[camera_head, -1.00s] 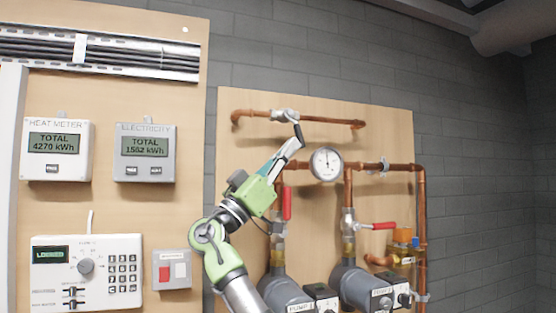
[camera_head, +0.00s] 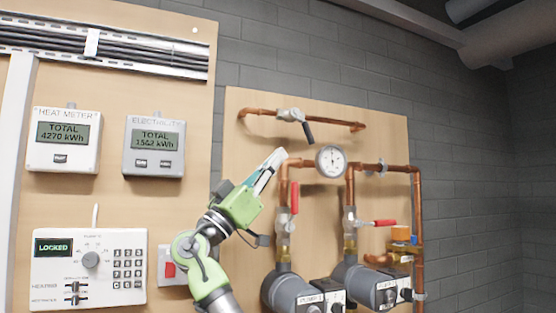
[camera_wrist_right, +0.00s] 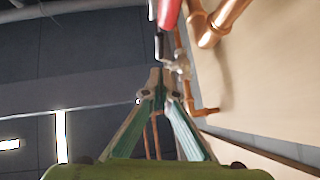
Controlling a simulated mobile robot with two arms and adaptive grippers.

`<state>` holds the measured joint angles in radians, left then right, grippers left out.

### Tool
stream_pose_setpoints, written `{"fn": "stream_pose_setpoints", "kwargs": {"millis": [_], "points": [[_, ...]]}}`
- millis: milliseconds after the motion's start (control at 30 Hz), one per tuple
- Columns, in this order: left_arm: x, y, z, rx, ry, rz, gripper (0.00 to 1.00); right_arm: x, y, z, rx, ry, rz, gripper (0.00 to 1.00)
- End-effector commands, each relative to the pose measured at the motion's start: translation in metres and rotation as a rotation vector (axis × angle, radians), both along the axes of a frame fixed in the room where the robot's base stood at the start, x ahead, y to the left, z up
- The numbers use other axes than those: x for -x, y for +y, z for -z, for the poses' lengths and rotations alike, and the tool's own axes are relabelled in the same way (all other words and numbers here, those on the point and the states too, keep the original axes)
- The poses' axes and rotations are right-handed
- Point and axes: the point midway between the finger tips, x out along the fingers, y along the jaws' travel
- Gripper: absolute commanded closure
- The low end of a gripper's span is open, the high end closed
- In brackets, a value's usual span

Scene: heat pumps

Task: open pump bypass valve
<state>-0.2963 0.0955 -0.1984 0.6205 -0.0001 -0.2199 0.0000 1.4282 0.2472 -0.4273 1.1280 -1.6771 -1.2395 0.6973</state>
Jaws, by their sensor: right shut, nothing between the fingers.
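The bypass valve (camera_head: 289,114) is a grey body on the upper copper pipe (camera_head: 336,122). Its short black handle (camera_head: 308,132) points down and to the right, at an angle to the pipe. My right gripper (camera_head: 280,154) is below and left of the handle, apart from it, with its fingers together and empty. In the right wrist view the fingertips (camera_wrist_right: 158,80) meet. Beyond them is a grey valve body (camera_wrist_right: 178,65) with a dark lever (camera_wrist_right: 160,45). My left gripper is out of view.
A pressure gauge (camera_head: 331,161) sits right of my gripper. A red lever (camera_head: 294,197) stands upright below it, and another red lever (camera_head: 378,223) lies horizontal. Two grey pumps are at the bottom. A control panel (camera_head: 125,237) and meters are at left.

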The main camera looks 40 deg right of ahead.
Motion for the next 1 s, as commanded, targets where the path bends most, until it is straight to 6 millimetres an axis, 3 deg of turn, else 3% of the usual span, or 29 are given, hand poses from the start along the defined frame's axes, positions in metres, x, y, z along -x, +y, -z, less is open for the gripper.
{"fn": "stream_pose_setpoints", "kwargs": {"millis": [133, 400, 1000], "points": [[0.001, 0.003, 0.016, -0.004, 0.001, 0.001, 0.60, 0.002, 0.009, 0.029, -0.002, 0.000, 0.003, 1.00], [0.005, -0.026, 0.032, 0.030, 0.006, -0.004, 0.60, 0.004, 0.024, 0.064, -0.002, -0.001, 0.002, 1.00], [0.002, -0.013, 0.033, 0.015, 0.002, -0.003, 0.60, 0.004, 0.028, 0.072, -0.004, 0.002, 0.001, 1.00]]}}
